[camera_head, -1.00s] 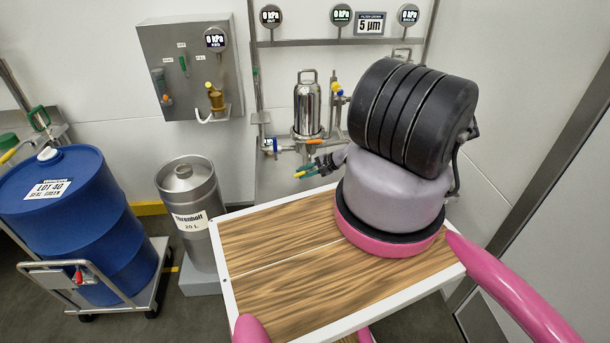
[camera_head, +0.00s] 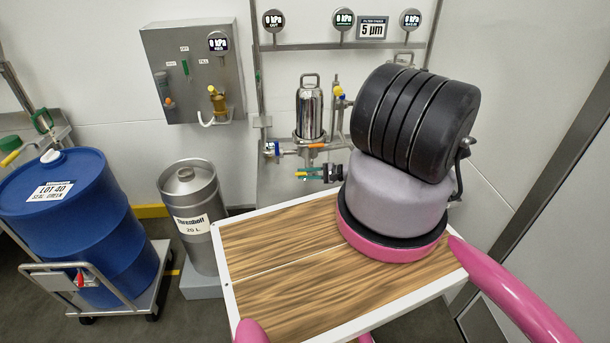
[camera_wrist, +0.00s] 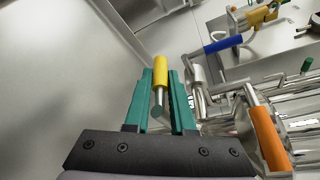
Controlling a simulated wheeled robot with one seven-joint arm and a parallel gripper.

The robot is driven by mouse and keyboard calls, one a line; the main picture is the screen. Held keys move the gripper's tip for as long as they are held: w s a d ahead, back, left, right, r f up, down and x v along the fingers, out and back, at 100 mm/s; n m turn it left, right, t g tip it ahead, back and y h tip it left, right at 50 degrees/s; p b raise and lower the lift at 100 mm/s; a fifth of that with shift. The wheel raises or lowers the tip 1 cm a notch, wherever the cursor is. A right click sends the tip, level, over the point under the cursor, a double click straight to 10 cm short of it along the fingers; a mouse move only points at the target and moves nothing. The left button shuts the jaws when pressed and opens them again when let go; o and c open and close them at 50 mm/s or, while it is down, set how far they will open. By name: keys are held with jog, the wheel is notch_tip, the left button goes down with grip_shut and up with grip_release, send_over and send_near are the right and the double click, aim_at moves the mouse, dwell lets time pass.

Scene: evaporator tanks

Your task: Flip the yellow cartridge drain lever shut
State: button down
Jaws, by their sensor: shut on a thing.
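The yellow drain lever (camera_wrist: 160,69) is a short yellow grip on a thin metal stem in the wrist view. My gripper (camera_wrist: 161,88) has its two teal fingers shut on it, one on each side, with the yellow end reaching past the fingertips. In the head view my gripper (camera_head: 302,174) is small, low in front of the polished steel filter housing (camera_head: 309,112).
A blue-handled valve (camera_wrist: 222,45) and an orange-handled valve (camera_wrist: 268,140) sit right of my fingers. Another yellow handle (camera_wrist: 257,15) is farther up right. A smooth metal wall lies left. A blue drum (camera_head: 75,225) and steel keg (camera_head: 192,215) stand on the left.

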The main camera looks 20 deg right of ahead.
jog(key=shift+w+r, duration=0.15)
jog(key=shift+r, duration=0.05)
jog(key=c, duration=0.8)
grip_release()
jog(key=shift+a, duration=0.1)
jog(key=shift+o, duration=0.2)
jog(key=shift+f, duration=0.1)
jog(key=v, duration=1.1)
jog(key=shift+a, duration=0.1)
